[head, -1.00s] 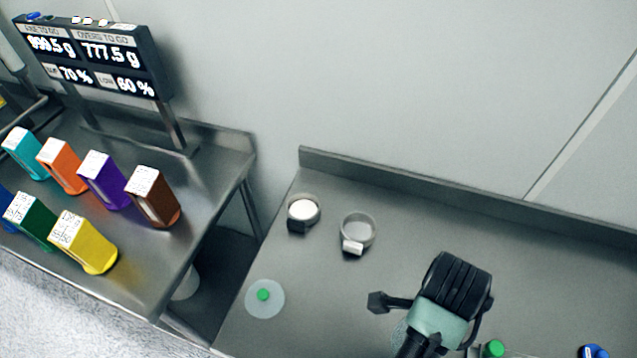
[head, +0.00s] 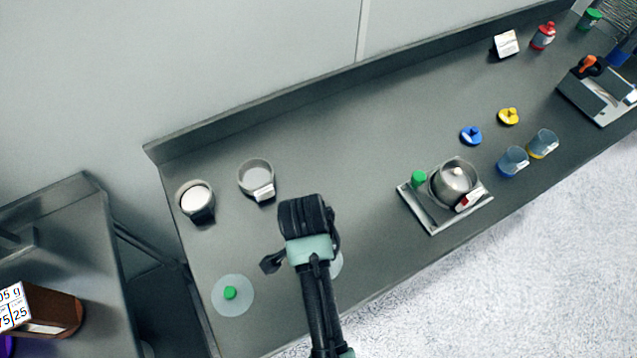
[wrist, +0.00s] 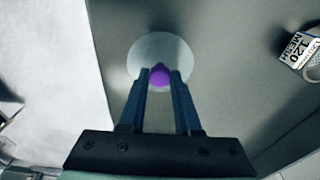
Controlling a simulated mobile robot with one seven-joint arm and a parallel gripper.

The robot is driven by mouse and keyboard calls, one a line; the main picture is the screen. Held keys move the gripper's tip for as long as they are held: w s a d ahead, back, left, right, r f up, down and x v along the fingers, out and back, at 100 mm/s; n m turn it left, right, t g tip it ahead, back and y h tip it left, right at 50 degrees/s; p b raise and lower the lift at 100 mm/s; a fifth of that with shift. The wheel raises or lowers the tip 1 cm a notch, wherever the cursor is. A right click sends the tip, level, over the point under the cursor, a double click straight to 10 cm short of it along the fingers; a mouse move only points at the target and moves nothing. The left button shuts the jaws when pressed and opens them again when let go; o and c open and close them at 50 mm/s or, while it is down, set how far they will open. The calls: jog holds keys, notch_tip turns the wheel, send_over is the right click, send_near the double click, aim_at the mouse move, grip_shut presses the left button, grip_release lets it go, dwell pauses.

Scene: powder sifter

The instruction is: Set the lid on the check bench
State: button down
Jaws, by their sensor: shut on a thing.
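The lid in my gripper is a clear round disc (wrist: 150,48) with a purple knob (wrist: 160,76). My gripper (wrist: 159,72) is shut on the knob in the wrist view, with a finger on each side. In the head view my arm hides most of this lid, and only its pale edge (head: 337,264) shows to the right of the arm. The lid is over the grey steel check bench (head: 350,130), near its front edge. I cannot tell whether it touches the top. A similar clear lid with a green knob (head: 230,293) lies on the bench to the left.
Two round sieves (head: 195,201) (head: 256,179) stand behind my gripper. A tray (head: 437,226) with a metal pot (head: 455,182) stands to the right, with blue (head: 471,135) and yellow (head: 508,116) lids and two cups beyond. The bench between gripper and tray is clear.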

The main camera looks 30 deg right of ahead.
jog(key=shift+f, duration=1.85)
jog(key=shift+a, duration=0.1)
jog(key=shift+f, duration=0.2)
jog(key=c, duration=0.6)
grip_release()
jog(key=shift+r, duration=0.2)
